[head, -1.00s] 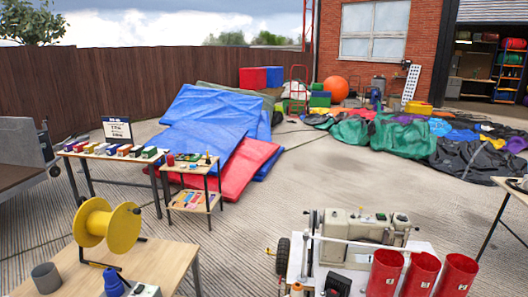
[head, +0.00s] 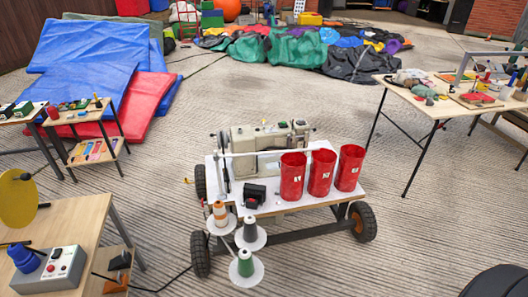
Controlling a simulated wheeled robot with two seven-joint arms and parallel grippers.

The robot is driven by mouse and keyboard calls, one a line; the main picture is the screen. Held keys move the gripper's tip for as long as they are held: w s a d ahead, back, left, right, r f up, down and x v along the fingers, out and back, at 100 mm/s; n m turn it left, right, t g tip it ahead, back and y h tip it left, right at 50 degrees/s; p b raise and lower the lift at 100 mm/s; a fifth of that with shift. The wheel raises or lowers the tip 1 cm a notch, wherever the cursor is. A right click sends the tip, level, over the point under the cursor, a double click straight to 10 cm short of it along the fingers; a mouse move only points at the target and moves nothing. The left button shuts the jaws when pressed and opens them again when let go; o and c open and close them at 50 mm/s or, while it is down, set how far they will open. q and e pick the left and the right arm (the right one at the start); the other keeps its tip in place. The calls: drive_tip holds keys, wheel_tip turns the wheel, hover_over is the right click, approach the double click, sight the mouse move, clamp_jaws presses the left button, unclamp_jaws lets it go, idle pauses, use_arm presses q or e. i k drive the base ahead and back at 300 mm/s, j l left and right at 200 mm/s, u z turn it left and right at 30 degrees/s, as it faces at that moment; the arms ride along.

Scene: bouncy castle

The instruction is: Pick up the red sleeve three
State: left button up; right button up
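Three red cylindrical sleeves stand upright in a row on the right part of a white-topped wheeled cart (head: 262,205). They are the left sleeve (head: 291,170), the middle sleeve (head: 320,165) and the right sleeve (head: 348,160). Each has a small pale label with a dark mark, too small to read surely, so I cannot tell which is number three. The sleeves look open at the top. Neither of my grippers is in the head view.
A sewing machine (head: 262,140) stands behind the sleeves, with a small black box (head: 256,192) in front. Thread cones (head: 249,233) stand at the cart's front left. A cluttered table (head: 425,105) is to the right, a wooden bench (head: 85,222) to the left. Concrete floor right of the cart is clear.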

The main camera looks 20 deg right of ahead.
sight(321, 173)
drive_tip(key=i+l+z, duration=0.25)
drive_tip(key=i, duration=0.3)
drive_tip(key=i+z, duration=0.3)
drive_tip(key=i, duration=0.2)
drive_tip(key=z, duration=1.5)
